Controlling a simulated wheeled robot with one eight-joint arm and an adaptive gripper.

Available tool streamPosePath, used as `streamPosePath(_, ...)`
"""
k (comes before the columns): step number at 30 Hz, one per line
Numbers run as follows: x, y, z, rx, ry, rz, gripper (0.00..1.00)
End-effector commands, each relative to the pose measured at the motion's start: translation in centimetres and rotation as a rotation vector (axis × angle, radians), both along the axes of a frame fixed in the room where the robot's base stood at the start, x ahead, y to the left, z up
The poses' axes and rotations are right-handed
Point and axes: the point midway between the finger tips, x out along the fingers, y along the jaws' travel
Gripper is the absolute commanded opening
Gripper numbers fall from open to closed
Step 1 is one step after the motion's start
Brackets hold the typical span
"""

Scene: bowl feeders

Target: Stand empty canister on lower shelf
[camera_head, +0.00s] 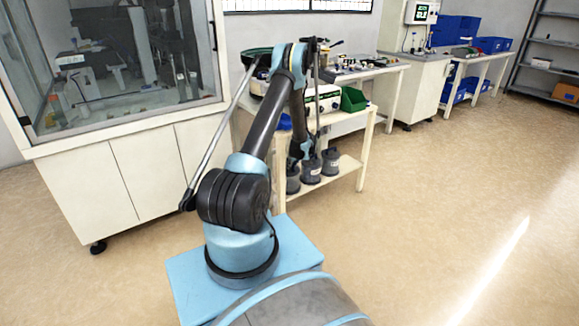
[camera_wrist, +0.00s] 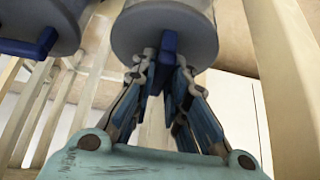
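A grey canister (camera_wrist: 195,30) with a blue handle (camera_wrist: 168,46) fills the top middle of the wrist view. My gripper (camera_wrist: 166,62) has its two fingers on either side of this handle, apparently closed on it. Whether the canister is empty cannot be seen. In the head view, several grey canisters stand on the lower shelf (camera_head: 347,178) of the cream bench, one of them at its right (camera_head: 330,161). My gripper is largely hidden there behind my arm, so I cannot tell which canister it holds.
A second grey canister (camera_wrist: 30,12) with a blue handle is close at the left in the wrist view. A pale bench post (camera_wrist: 280,80) stands at the right. A green bin (camera_head: 353,99) sits on the bench top. A glass-fronted cabinet (camera_head: 130,185) stands left of my arm.

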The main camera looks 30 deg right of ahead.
Motion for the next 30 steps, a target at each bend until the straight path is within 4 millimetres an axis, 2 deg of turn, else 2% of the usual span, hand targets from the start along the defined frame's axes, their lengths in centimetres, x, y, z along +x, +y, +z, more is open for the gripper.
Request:
streamPosePath(1,0.0,0.0,0.0,0.000,0.000,0.000,0.29)
streamPosePath(2,0.0,0.0,0.0,0.000,0.000,0.000,0.33)
streamPosePath(11,0.0,0.0,0.1,0.000,0.000,0.000,0.33)
streamPosePath(16,-0.4,-0.1,0.8,0.001,0.000,-0.001,0.33)
streamPosePath(30,-4.3,-0.3,6.8,0.000,0.000,-0.001,0.33)
